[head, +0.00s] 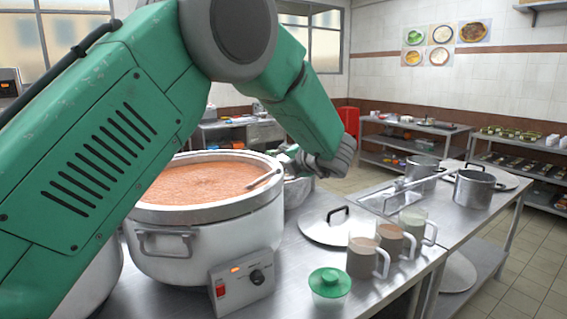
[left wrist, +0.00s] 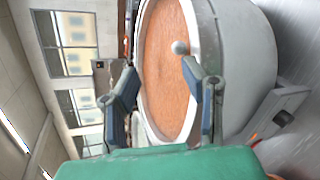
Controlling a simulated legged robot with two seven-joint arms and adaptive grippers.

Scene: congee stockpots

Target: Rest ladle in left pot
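A large white pot (head: 207,232) full of orange-red congee (head: 205,182) stands on the metal counter. In the left wrist view the congee (left wrist: 165,100) fills the pot (left wrist: 235,75), and a round grey handle end (left wrist: 180,47) shows by the rim. My left gripper (head: 290,157) is at the pot's far right rim; in the left wrist view its fingers (left wrist: 158,70) are spread, with nothing gripped. Another pot (head: 92,290) at the lower left is mostly hidden by my arm. My right gripper is out of view.
A control box (head: 242,284) and a green-lidded tub (head: 329,285) stand in front of the pot. A flat lid (head: 325,232) and several mugs (head: 362,260) are to its right. Smaller metal pots (head: 473,188) stand farther right. Shelves line the back wall.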

